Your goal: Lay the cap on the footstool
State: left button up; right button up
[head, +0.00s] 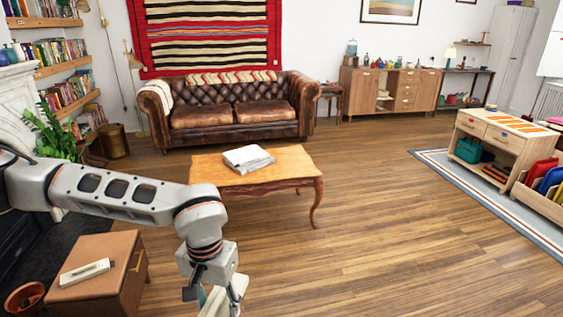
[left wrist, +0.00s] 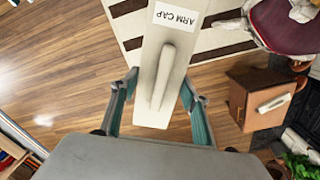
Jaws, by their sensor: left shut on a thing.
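My left gripper (left wrist: 158,85) is shut on the cap (left wrist: 162,75), a long pale panel with a raised ridge and a label reading "ARM CAP". In the head view the left gripper (head: 214,294) hangs at the bottom edge, pointing down, with its lower end cut off. A brown box-like piece, apparently the footstool (head: 122,266), stands to its left. It also shows at the right in the left wrist view (left wrist: 246,105). The cap is apart from it. A pale flat piece with a ridge (head: 84,272) lies on its top. My right gripper is not in view.
A wooden coffee table (head: 292,166) with a white stack (head: 248,158) stands beyond my left arm. A terracotta pot (head: 25,299) is beside the footstool. A dark red seat (left wrist: 287,25) shows top right in the left wrist view. The wooden floor to the right is open.

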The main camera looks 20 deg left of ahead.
aim_at(100, 248)
jog(key=i+u, duration=0.3)
jog(key=i, duration=0.25)
jog(key=i+l+u, duration=0.1)
jog(key=i+u, duration=0.15)
jog(key=i, duration=0.35)
jog(key=i+u, duration=0.85)
jog(key=u, duration=0.15)
jog(key=i+j+u, duration=0.3)
jog(key=i, duration=0.2)
jog(key=i+u, duration=0.35)
jog(key=i, duration=0.2)
